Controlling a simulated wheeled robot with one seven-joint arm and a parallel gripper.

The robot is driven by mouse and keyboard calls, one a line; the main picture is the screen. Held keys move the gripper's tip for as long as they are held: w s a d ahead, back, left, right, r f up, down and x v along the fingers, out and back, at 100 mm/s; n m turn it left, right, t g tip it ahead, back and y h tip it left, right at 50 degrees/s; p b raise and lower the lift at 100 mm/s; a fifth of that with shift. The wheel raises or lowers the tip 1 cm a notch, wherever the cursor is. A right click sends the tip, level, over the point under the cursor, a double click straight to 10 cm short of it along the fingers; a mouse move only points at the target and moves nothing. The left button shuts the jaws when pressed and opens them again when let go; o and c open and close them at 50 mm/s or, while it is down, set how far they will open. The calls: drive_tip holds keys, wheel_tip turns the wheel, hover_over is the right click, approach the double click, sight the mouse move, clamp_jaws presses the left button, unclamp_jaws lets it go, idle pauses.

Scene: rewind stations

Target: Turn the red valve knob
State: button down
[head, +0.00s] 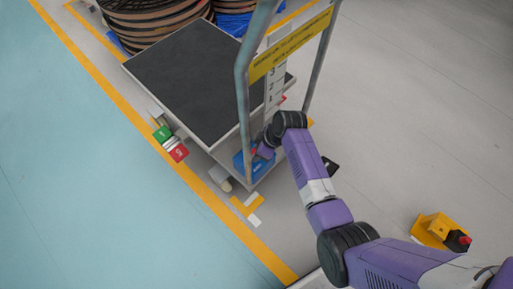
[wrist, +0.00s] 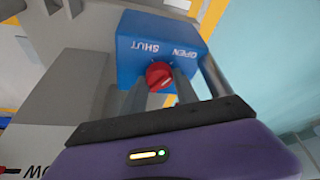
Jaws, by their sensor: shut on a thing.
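The red valve knob (wrist: 159,75) sits on the face of a blue box marked OPEN and SHUT (wrist: 178,30) in the wrist view. My gripper (wrist: 160,84) is shut on the knob, with one grey finger on each side of it. In the head view the blue box (head: 239,164) shows low at the near end of a cart, partly behind my arm. My gripper's fingers are hidden there, and only a little red shows beside the wrist. The knob's exact pointing direction cannot be told.
The cart has a dark flat deck (head: 195,75) and an upright frame with a yellow sign (head: 290,45) close to my arm. Green and red blocks (head: 178,152) stick out at its left side. A yellow box with a red button (head: 440,231) stands on the floor at right.

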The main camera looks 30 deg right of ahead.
idle(0.3)
drive_tip(key=c, duration=0.9)
unclamp_jaws()
drive_tip(key=shift+c, duration=0.2)
drive_tip(key=shift+r, duration=0.15)
drive_tip(key=p+v, duration=0.3)
drive_tip(key=v, duration=0.4)
drive_tip(key=shift+r+p, duration=0.3)
drive_tip(key=shift+s+d, duration=0.1)
drive_tip(key=shift+s, duration=0.05)
